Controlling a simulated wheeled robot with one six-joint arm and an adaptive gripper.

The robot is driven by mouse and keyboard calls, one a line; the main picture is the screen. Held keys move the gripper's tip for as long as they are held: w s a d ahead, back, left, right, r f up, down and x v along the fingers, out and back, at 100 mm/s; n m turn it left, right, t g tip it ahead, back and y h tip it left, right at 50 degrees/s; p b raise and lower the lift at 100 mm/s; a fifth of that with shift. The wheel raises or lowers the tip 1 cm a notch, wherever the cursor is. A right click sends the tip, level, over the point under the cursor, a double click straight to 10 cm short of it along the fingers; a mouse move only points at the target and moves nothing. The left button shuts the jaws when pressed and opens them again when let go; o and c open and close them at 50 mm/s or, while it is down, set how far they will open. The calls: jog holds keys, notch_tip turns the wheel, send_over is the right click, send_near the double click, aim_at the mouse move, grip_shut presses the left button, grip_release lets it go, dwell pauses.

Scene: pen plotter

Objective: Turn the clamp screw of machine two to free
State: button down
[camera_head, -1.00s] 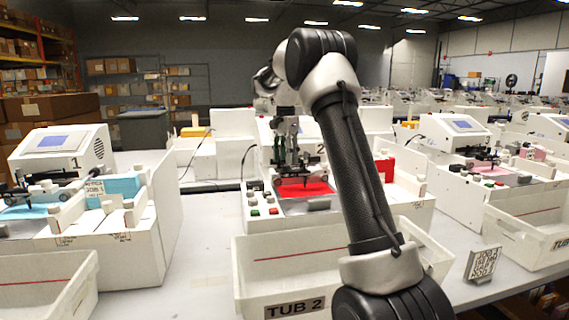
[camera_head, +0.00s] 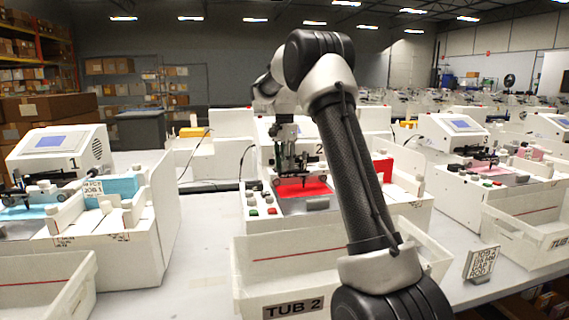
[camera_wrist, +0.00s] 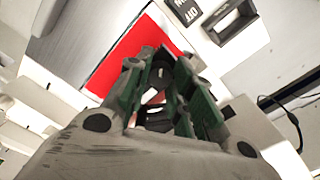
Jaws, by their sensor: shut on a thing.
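Machine two (camera_head: 319,150) is the white plotter in the middle, marked 2, with a red sheet (camera_head: 312,189) on its bed. The red sheet also shows in the wrist view (camera_wrist: 112,62). My gripper (camera_head: 292,170) points down over the pen carriage, above the far part of the sheet. In the wrist view its green-sided fingers (camera_wrist: 160,90) close around a dark round part, which looks like the clamp screw (camera_wrist: 161,72). The fingers and their shadow hide much of it, and its turn position cannot be read.
A white bin marked TUB 2 (camera_head: 262,272) stands in front of machine two, partly behind my arm. Machine one (camera_head: 62,150) is at left and machine three (camera_head: 462,140) at right. A small sign (camera_head: 481,264) stands on the table.

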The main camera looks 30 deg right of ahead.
jog(key=shift+n, duration=0.3)
jog(key=n, duration=0.4)
jog(key=shift+n, duration=0.3)
jog(key=n, duration=0.4)
jog(key=shift+n, duration=0.3)
jog(key=n, duration=0.5)
jog(key=shift+n, duration=2.5)
jog(key=c, duration=1.2)
grip_release()
